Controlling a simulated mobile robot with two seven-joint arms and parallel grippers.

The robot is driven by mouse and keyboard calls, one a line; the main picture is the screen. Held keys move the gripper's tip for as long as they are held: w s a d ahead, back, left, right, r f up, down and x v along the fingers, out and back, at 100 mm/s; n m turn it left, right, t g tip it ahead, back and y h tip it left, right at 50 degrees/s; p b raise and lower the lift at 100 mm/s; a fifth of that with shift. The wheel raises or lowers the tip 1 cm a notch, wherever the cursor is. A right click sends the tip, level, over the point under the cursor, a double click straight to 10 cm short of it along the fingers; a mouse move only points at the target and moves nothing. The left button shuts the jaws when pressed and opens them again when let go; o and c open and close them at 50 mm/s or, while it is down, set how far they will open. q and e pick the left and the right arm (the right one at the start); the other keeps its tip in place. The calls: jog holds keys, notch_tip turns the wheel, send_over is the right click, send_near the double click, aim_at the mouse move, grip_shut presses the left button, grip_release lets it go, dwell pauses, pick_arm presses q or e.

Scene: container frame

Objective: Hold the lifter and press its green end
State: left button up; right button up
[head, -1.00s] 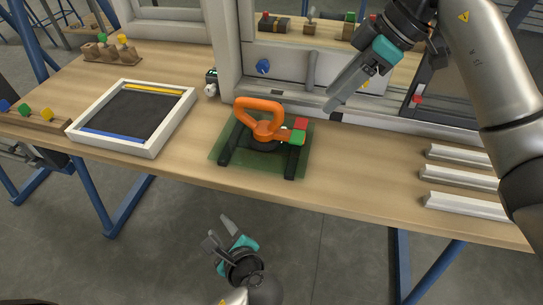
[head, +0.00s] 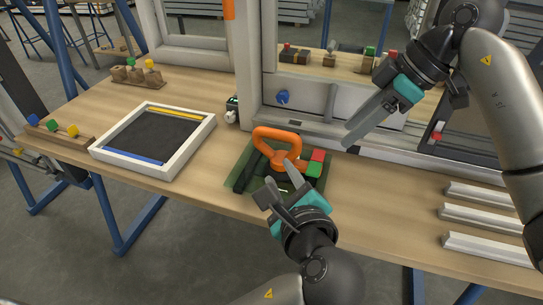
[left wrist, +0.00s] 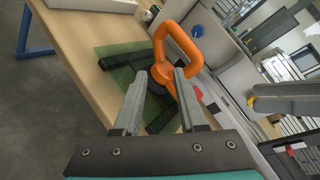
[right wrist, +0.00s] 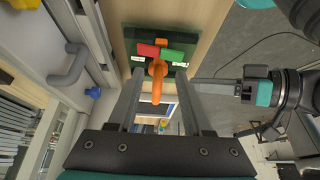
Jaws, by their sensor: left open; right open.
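The lifter has an orange loop handle (head: 275,142) and lies on a dark green translucent mat (head: 236,180) with black bars. Its green end (head: 313,170) and a red block (head: 318,155) sit at the right side of the handle. My left gripper (head: 279,178) is open at the near edge of the mat, in front of the handle. In the left wrist view the orange handle (left wrist: 178,45) rises beyond the open, empty fingers (left wrist: 160,85). My right gripper (head: 350,138) is open above the table, right of the lifter. The right wrist view shows the green end (right wrist: 172,55) and red block (right wrist: 148,50).
A white-framed tray (head: 185,155) lies left of the lifter. White rails (head: 490,245) lie at the right end of the table. A window frame (head: 248,95) with a blue knob (head: 283,97) stands behind. The wooden table (head: 375,185) is clear between lifter and rails.

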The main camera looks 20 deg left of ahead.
aim_at(269, 154)
pick_arm(q)
jog(key=x, duration=1.1)
jog(key=shift+f, duration=0.1)
grip_shut()
dwell(0.9)
